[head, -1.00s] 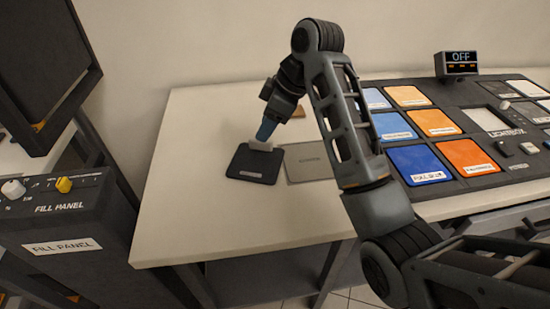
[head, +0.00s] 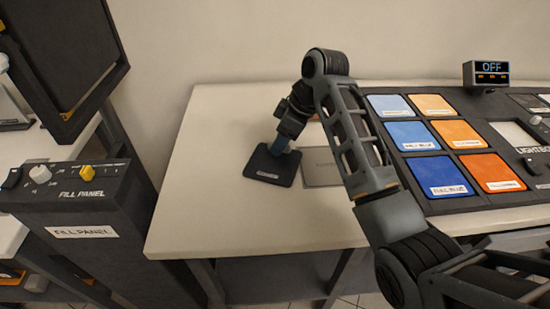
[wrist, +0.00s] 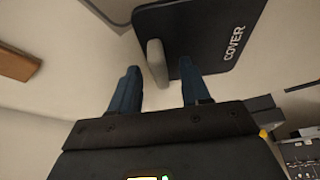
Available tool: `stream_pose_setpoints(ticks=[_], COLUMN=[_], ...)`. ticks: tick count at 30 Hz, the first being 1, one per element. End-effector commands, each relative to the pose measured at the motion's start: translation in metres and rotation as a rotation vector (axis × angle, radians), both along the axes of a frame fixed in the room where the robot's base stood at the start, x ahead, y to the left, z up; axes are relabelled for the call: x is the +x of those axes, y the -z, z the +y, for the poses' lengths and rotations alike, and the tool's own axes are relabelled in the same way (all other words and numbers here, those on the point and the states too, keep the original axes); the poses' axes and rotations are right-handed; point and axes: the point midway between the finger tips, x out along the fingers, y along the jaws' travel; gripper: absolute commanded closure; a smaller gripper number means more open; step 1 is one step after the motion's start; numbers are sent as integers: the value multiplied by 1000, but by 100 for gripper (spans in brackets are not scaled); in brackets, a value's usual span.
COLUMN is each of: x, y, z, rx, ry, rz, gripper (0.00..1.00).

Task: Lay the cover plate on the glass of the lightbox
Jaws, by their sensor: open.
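The cover plate (head: 264,174) is a dark square with a white label, lying flat on the left part of the table. In the wrist view the cover plate (wrist: 235,22) shows the word COVER and an upright pale grip (wrist: 156,62). My gripper (head: 278,146) points down over the plate. In the wrist view my open blue fingers (wrist: 158,82) stand either side of the grip's near end, with gaps. The head view hides the grip behind the fingers. The lightbox glass (head: 514,134) is a pale pane at the far right of the dark console.
Blue and orange panels (head: 437,188) fill the console's left part. An OFF display (head: 486,73) stands behind. A brown block (wrist: 18,60) lies near the gripper. A fill panel unit (head: 92,215) stands left.

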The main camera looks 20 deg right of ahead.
Motion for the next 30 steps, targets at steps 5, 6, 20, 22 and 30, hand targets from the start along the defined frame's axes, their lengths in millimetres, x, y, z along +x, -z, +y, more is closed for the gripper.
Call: stream_pose_setpoints(ticks=[5,6,20,22,30], x=[0,0,0,0,0], y=[0,0,-1,-1,-1], z=[0,0,0,0,0], rx=[0,-1,0,0,0], ry=[-1,-1,-1,-1,-1], rz=[0,-1,-2,-2,-2], gripper=[54,58,100,100,100])
